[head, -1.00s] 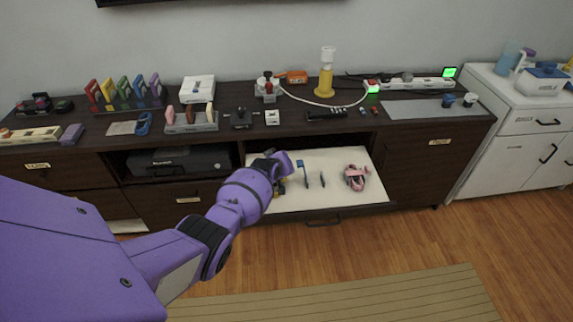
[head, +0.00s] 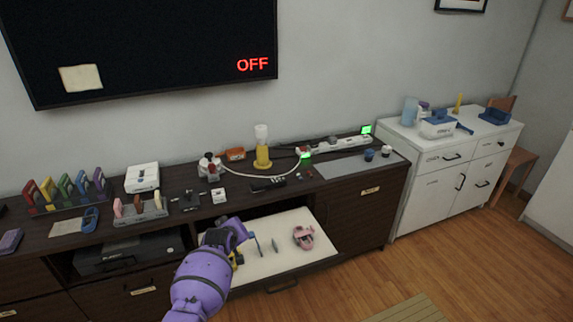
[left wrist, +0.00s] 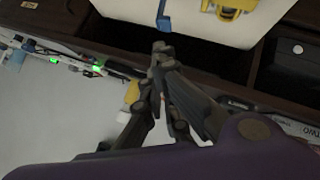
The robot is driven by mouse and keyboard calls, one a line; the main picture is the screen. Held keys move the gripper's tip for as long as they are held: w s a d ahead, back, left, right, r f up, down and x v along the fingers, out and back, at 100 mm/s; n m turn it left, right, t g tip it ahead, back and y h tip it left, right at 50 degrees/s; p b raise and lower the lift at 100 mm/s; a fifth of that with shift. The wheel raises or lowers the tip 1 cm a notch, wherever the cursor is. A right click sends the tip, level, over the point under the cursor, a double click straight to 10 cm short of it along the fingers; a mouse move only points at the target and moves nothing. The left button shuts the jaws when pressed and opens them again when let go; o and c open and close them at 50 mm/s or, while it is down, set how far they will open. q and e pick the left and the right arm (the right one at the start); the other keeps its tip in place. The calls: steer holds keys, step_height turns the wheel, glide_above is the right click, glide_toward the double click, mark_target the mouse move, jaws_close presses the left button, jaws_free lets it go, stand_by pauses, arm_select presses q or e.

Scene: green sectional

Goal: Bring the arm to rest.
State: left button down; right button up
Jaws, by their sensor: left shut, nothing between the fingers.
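My left arm (head: 200,285) is purple and comes in from the bottom of the head view, reaching up to the front of the open drawer. My left gripper (left wrist: 162,50) is shut and empty in the left wrist view, its dark fingertips together. In that view a blue item (left wrist: 163,17) and a yellow item (left wrist: 232,8) in the white drawer lie beyond the fingertips, apart from them. In the head view the fingers are mostly hidden by the wrist. My right gripper is not in view.
The open drawer (head: 290,255) of the dark cabinet juts out, holding a pink item (head: 303,237) and small tools. A yellow-based lamp (head: 262,150), a power strip and several small things stand on the cabinet top. A white cabinet (head: 440,165) stands right. Wood floor is free in front.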

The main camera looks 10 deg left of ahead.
arm_select(q)
step_height(320, 180, up, 6)
steer(key=w+d+m+t, duration=0.1)
steer(key=d+m+t, duration=0.1)
steer(key=m, duration=0.2)
steer(key=s+d+f+m+g, duration=0.1)
steer(key=s+f, duration=0.4)
steer(key=s, duration=1.1)
steer(key=s+d+f+m+g+h, duration=0.1)
steer(key=s+d+f, duration=0.4)
steer(key=s, duration=1.2)
steer(key=s+d+f+m+g, duration=0.1)
steer(key=s+d+f+m, duration=0.2)
steer(key=s, duration=1.3)
step_height(320, 180, down, 2)
steer(key=shift+s+d+f+m+h, duration=0.1)
steer(key=shift+s+d+m+h, duration=0.2)
steer(key=shift+d, duration=0.75)
